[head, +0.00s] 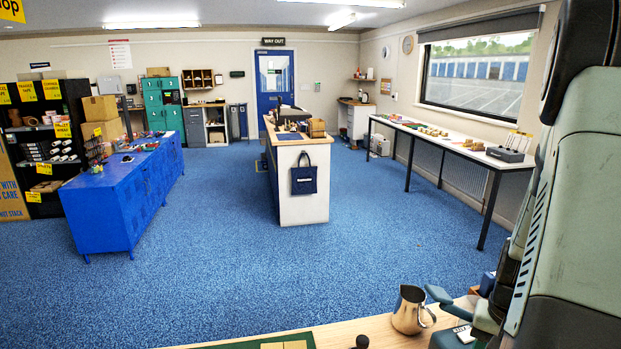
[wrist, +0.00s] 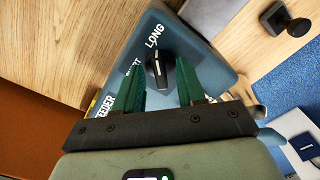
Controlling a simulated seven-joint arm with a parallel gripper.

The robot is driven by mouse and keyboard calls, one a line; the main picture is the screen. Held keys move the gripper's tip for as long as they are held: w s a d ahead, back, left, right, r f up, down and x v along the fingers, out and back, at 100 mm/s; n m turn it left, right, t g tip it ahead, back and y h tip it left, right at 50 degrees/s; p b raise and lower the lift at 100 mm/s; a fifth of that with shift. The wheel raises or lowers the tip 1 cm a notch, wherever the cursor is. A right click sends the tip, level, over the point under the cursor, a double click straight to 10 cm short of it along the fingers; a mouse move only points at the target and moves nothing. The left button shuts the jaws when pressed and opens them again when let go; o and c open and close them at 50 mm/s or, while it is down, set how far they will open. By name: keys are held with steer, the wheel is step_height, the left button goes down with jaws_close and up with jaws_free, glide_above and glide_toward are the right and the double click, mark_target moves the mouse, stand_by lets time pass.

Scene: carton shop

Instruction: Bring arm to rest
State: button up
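My gripper (wrist: 160,61) shows in the wrist view with its two green fingers apart. Nothing is held between them. Beyond the fingertips is a blue-grey feeder box (wrist: 205,72) with the words LONG and FEEDER and another word partly hidden. Its black knob (wrist: 157,72) shows in the gap between the fingers; I cannot tell whether they touch it. The knob's upper end lies near LONG. In the head view my arm comes down the right edge, and its end is at the lower right, by the worktop.
A metal pitcher (head: 411,311) stands on the wooden worktop (head: 345,332), close left of my arm's end. A black-handled object (wrist: 285,20) lies beyond the box. A green mat (head: 235,345) is at the front edge. Blue carpet (head: 370,235) is open floor beyond.

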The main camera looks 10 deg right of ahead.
steer(key=shift+r, duration=0.55)
step_height(320, 180, up, 9)
step_height(320, 180, down, 11)
steer(key=shift+r, duration=0.2)
steer(key=shift+r+n, duration=0.25)
steer(key=shift+n, duration=0.65)
steer(key=n, duration=0.3)
steer(key=shift+n, duration=0.4)
steer(key=n, duration=0.5)
steer(key=shift+n, duration=0.4)
